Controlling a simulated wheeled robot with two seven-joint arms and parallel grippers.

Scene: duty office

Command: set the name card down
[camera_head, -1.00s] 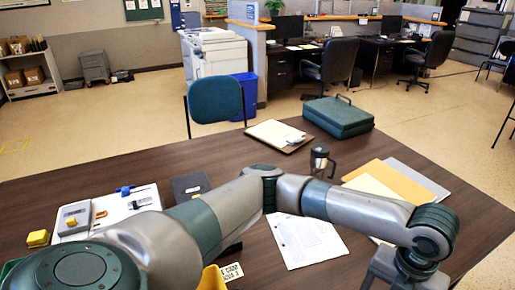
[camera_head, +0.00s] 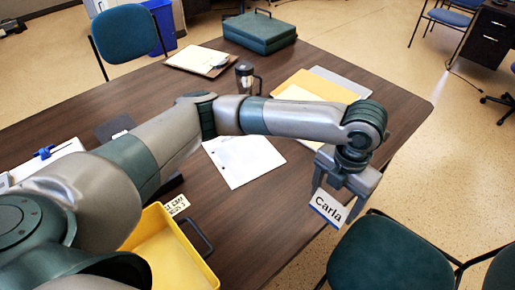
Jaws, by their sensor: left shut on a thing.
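The name card (camera_head: 328,207) is white with a blue edge and reads "Carla". My left gripper (camera_head: 338,196) is shut on it, at the right side of the view. The card hangs tilted below the fingers, over or just past the table's right front edge; its height above the table cannot be told. A dark green chair stands just beyond it. My left arm crosses the table from the left and hides part of the tabletop. My right gripper is not in view.
The brown table (camera_head: 290,225) has bare room near its right front edge. White paper (camera_head: 243,160), folders (camera_head: 305,88), a travel mug (camera_head: 245,77), a clipboard (camera_head: 200,60), a green case (camera_head: 259,32) and a yellow tray (camera_head: 170,255) lie on it.

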